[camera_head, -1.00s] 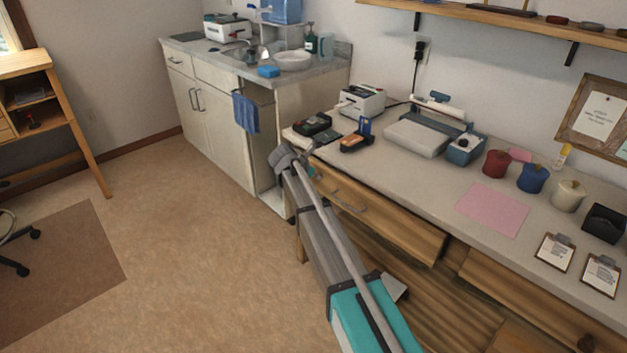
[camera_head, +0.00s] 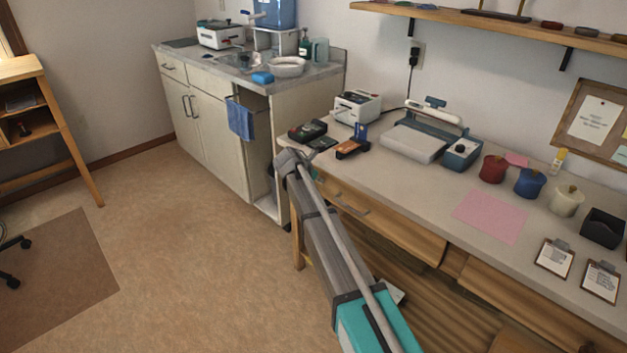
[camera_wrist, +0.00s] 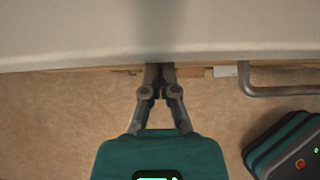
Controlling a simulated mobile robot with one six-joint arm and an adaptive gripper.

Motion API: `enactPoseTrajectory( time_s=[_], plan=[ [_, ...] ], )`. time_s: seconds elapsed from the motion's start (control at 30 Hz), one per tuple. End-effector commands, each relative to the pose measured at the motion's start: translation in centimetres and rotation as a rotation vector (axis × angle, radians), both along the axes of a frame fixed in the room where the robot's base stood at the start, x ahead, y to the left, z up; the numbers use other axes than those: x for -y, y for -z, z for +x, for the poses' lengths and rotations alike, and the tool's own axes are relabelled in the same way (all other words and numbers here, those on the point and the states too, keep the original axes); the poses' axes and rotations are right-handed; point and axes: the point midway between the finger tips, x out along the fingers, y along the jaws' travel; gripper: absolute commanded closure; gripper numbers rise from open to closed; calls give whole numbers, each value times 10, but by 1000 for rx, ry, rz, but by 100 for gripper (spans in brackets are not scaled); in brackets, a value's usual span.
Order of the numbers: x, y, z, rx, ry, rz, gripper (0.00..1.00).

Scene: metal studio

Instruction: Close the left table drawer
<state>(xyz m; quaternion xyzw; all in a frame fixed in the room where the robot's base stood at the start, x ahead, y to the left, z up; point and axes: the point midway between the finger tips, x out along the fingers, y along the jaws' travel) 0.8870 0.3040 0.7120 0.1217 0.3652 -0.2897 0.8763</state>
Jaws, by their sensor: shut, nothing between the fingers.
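In the head view the fingertips are hidden behind my arm, which covers the drawer's left end.
The worktop (camera_head: 410,182) carries a sealing machine (camera_head: 415,140), several pots, pink paper (camera_head: 489,216) and clipboards. A second drawer front (camera_head: 540,300) is to the right. A sink cabinet (camera_head: 218,120) stands beyond the table's left end. The floor (camera_head: 190,265) at left is open.

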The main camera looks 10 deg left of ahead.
Motion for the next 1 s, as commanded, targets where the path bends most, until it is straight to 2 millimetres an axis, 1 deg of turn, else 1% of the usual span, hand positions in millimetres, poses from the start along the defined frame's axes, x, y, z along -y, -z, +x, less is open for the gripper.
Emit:
enactPoseTrajectory(
  time_s=[0.03,0.17,0.43,0.5,1.0],
  plan=[
    [3,-2,6,11,1,-9,100],
    [-1,-2,1,9,1,-8,100],
    [-20,-1,-20,3,4,-1,100],
    [-23,-11,-24,2,4,-2,100],
    [-47,-52,-58,0,5,-1,100]
  ],
)
